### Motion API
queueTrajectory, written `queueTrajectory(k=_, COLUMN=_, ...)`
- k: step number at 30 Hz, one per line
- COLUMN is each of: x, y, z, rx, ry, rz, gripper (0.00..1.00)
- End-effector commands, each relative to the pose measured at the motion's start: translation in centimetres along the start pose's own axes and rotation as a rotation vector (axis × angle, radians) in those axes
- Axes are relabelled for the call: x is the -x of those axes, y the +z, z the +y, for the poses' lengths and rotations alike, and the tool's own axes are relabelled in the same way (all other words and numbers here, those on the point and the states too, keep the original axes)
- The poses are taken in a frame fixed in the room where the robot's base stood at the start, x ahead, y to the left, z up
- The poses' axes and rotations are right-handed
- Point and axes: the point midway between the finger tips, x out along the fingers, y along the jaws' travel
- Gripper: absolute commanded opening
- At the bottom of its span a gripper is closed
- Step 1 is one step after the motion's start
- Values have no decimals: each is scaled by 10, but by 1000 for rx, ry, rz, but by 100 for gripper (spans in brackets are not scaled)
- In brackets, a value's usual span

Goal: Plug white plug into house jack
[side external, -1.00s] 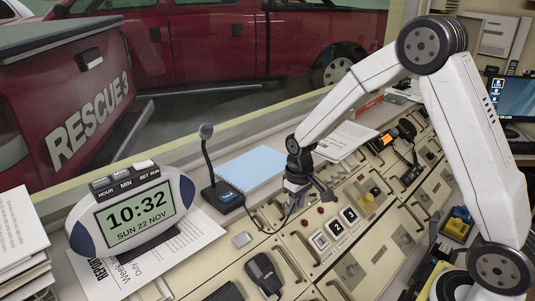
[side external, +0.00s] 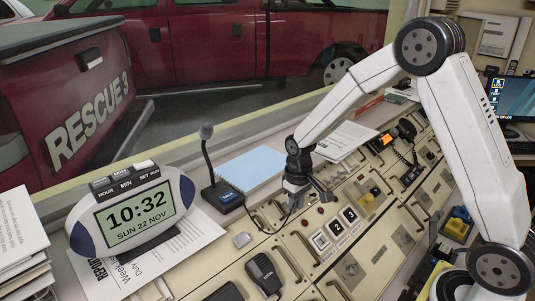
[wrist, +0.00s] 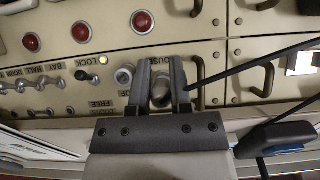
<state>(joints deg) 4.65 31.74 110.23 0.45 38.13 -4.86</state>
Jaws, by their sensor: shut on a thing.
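My gripper (wrist: 162,72) is in the middle of the wrist view, its two dark fingers on either side of a round, pale grey plug (wrist: 160,91). The fingers are shut on it. The plug is seen end-on, over the console panel just below a partly covered label reading "OUS". The house jack itself is not clearly visible; the plug and fingers cover that spot, so I cannot tell whether the plug is in it. In the side external view my gripper (side external: 297,195) is low over the panel, with a thin dark cable beside it. The plug is too small to make out there.
Drawer-style handles (wrist: 197,80) are close right. A gooseneck microphone (side external: 228,195) stands left of my gripper. A handheld radio (side external: 263,272) lies nearer the camera.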

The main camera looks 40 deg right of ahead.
Motion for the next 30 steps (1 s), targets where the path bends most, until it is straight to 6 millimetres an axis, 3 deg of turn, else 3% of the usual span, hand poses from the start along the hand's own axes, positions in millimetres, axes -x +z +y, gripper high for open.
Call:
queueTrajectory(k=17, x=-4, y=-2, z=0, rx=0, ry=0, rz=1, gripper=0)
queueTrajectory(k=18, x=-4, y=-2, z=0, rx=0, ry=0, rz=2, gripper=38)
queueTrajectory(k=21, x=-3, y=-2, z=0, rx=0, ry=0, rz=1, gripper=66)
queueTrajectory(k=30, x=-2, y=-1, z=0, rx=0, ry=0, rz=0, gripper=66)
